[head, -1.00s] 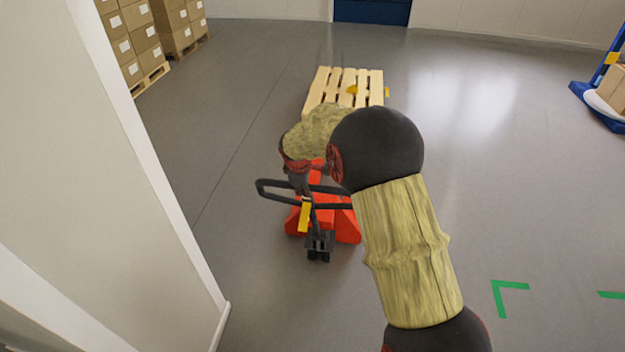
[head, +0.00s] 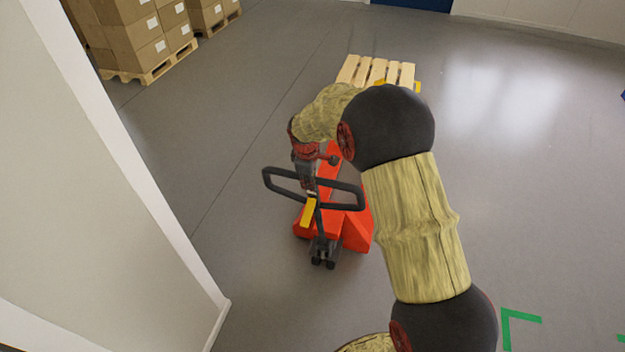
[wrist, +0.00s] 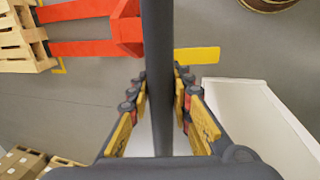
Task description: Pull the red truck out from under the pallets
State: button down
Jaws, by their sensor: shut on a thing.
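The red truck (head: 357,229) is a pallet truck with a black loop handle (head: 345,206) and a yellow plate on its shaft. My gripper (wrist: 160,100) is shut on a dark bar of the handle, with fingers on both sides of it in the wrist view. In the head view, my arm hides part of the truck and its forks. The pallets (head: 361,70) are a light wood stack behind the truck. In the wrist view, the two red forks (wrist: 85,48) reach to the edge of the pallets (wrist: 22,45). I cannot tell whether their tips are still underneath.
A pale wall (head: 100,150) with a white edge stands close on the left. Cardboard boxes (head: 130,45) on a pallet stand at the back left. Green marks (head: 522,318) lie on the floor at the front right. The grey floor on the right is clear.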

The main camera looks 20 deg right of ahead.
jog(key=shift+s+f, duration=0.65)
jog(key=shift+f, duration=0.25)
jog(key=c, duration=2)
grip_release()
jog(key=shift+w+f, duration=0.1)
jog(key=shift+o, duration=0.6)
jog(key=shift+w, duration=0.35)
jog(key=shift+o, duration=0.7)
jog(key=shift+w, duration=0.15)
jog(key=shift+o, duration=1)
jog(key=shift+r, duration=0.35)
jog(key=shift+r, duration=0.1)
